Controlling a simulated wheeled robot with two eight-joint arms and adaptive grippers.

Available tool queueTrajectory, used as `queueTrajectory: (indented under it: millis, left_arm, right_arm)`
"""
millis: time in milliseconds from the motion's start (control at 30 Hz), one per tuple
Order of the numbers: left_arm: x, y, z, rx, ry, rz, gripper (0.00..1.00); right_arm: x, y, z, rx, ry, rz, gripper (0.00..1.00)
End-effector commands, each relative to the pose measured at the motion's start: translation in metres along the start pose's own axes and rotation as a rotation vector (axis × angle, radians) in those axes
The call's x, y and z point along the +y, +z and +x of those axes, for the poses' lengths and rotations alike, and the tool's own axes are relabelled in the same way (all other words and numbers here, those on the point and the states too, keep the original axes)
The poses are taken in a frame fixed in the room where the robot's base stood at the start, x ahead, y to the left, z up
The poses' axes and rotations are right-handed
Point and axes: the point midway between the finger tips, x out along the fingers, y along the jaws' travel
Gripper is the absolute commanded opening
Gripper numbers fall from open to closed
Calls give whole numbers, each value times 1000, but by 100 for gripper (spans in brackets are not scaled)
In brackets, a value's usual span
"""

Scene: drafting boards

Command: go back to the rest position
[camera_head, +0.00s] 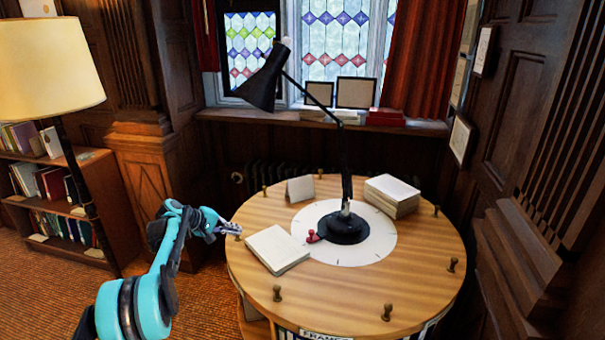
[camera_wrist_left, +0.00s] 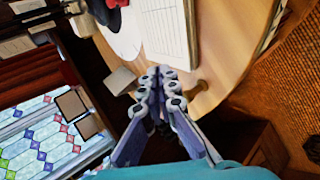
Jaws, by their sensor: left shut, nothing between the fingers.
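My left gripper (camera_head: 231,229) is shut and empty at the left edge of the round wooden table (camera_head: 335,292). In the left wrist view its fingers (camera_wrist_left: 160,78) are together, with a wooden peg of the table just to their right. The left arm comes in from the lower left of the head view. My right gripper is not in view.
On the table are a notepad (camera_head: 277,249), a paper stack (camera_head: 391,195), a small folded card (camera_head: 300,189), a red stamp-like object (camera_head: 313,237) and a black desk lamp (camera_head: 345,226). Several wooden pegs ring the edge. A floor lamp (camera_head: 45,70) and bookshelf (camera_head: 92,170) stand left.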

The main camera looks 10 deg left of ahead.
Motion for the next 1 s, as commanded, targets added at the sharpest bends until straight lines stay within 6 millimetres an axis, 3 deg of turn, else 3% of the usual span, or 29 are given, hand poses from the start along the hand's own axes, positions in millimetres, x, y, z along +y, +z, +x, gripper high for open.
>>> queueTrajectory:
  millis: [167, 367, 533, 767, 1000]
  left_arm:
    - [15, 31, -5, 4, -42, 52, 0]
    - [35, 116, -26, 21, -153, 203, 0]
    - [30, 194, -50, 41, -247, 352, 0]
    - [-9, 296, -82, 70, -359, 568, 0]
    - [-85, 383, -107, 103, -458, 810, 0]
  right_arm:
    - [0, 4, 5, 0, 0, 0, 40]
    - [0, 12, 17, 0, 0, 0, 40]
    - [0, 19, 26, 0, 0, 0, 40]
    - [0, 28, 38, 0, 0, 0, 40]
    - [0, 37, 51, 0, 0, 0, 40]
